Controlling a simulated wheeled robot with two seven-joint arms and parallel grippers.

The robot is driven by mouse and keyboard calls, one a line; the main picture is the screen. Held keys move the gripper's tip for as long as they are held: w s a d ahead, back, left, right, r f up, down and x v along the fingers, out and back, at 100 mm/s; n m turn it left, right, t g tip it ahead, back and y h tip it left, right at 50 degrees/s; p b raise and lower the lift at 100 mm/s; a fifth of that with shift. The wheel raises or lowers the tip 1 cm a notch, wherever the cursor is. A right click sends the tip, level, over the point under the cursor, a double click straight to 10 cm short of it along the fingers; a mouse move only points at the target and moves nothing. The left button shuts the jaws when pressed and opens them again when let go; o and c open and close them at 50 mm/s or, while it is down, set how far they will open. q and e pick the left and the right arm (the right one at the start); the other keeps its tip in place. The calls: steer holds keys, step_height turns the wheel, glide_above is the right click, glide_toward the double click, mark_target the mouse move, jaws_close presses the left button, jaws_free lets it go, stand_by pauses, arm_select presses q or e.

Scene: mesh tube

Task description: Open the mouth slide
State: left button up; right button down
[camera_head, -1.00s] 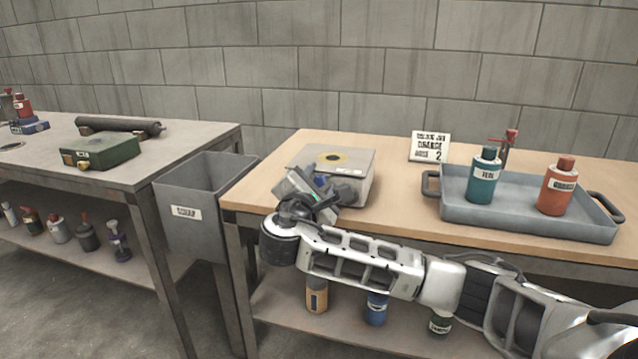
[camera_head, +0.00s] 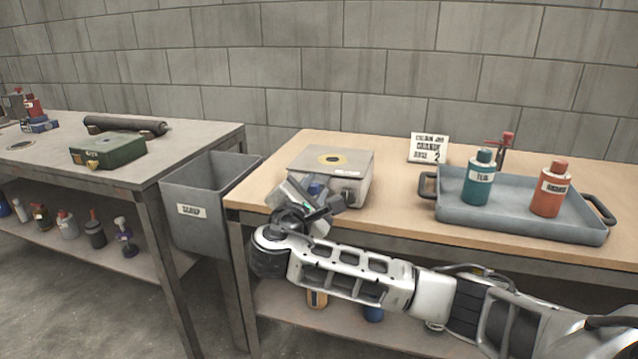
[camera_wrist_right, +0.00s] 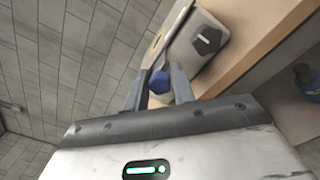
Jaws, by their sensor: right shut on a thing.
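A grey box (camera_head: 357,166) stands on the wooden table, with a yellow ring around a dark centre on its top. I take the mouth slide to be part of this box, but cannot make out its position. A blue knob (camera_wrist_right: 159,82) is on the box's front side. My right gripper (camera_head: 318,196) is at the box's front left. In the right wrist view its two fingers (camera_wrist_right: 158,90) are shut on the blue knob. A black knob (camera_wrist_right: 208,40) is on the same side, to the right. My left gripper is not in view.
A grey tray (camera_head: 521,225) with a teal bottle (camera_head: 478,180) and an orange bottle (camera_head: 550,190) stands at the right. A sign (camera_head: 428,148) stands behind. A scrap bin (camera_head: 190,222) hangs left of the table. Tabletop between box and tray is clear.

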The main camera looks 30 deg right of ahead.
steer(key=shift+d, duration=0.1)
steer(key=c, duration=1.3)
jaws_free()
steer(key=shift+c, duration=0.2)
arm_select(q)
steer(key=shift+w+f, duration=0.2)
arm_select(e)
steer(key=shift+o, duration=0.4)
steer(key=shift+w, duration=0.1)
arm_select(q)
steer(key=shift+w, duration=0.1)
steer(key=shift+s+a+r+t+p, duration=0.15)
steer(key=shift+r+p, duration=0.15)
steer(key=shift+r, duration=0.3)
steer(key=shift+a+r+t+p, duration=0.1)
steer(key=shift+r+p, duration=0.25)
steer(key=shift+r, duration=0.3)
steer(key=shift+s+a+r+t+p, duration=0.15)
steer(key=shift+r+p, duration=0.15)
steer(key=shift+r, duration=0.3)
arm_select(e)
steer(key=v, duration=1.6)
